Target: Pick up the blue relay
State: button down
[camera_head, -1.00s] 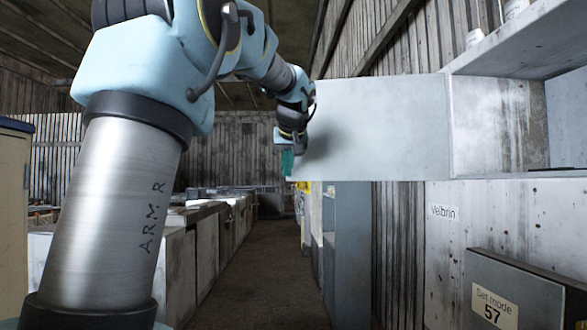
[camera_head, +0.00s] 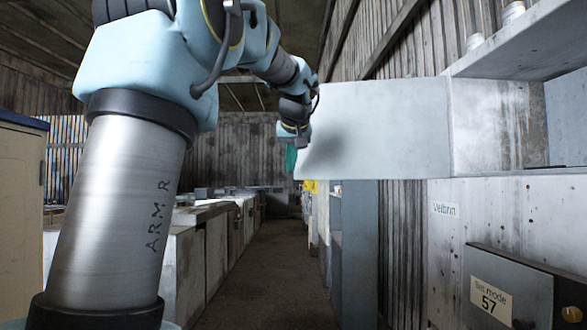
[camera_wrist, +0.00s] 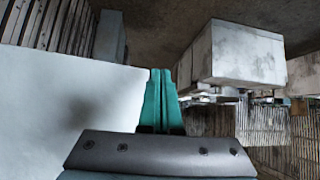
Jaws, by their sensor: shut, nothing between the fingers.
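No blue relay can be made out in either view. My gripper (camera_head: 291,157) is at the left end of the open grey-white cabinet door (camera_head: 385,130) in the head view, partly hidden by my arm. In the wrist view its green fingers (camera_wrist: 161,100) are together and empty, beside the door panel (camera_wrist: 70,105). I cannot tell whether they touch the door.
The open cabinet (camera_head: 490,125) is at the right, with white jars (camera_head: 512,12) on its top shelf. Below is a grey box with a "Set mode 57" label (camera_head: 491,303). Counters (camera_head: 205,240) line the left, a blue-grey cabinet (camera_head: 357,250) the right. The aisle floor (camera_head: 270,270) between is clear.

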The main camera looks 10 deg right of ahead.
jog(key=s+a+r+b, duration=0.2)
jog(key=s+r, duration=0.3)
jog(key=s, duration=0.1)
jog(key=shift+a+r, duration=0.3)
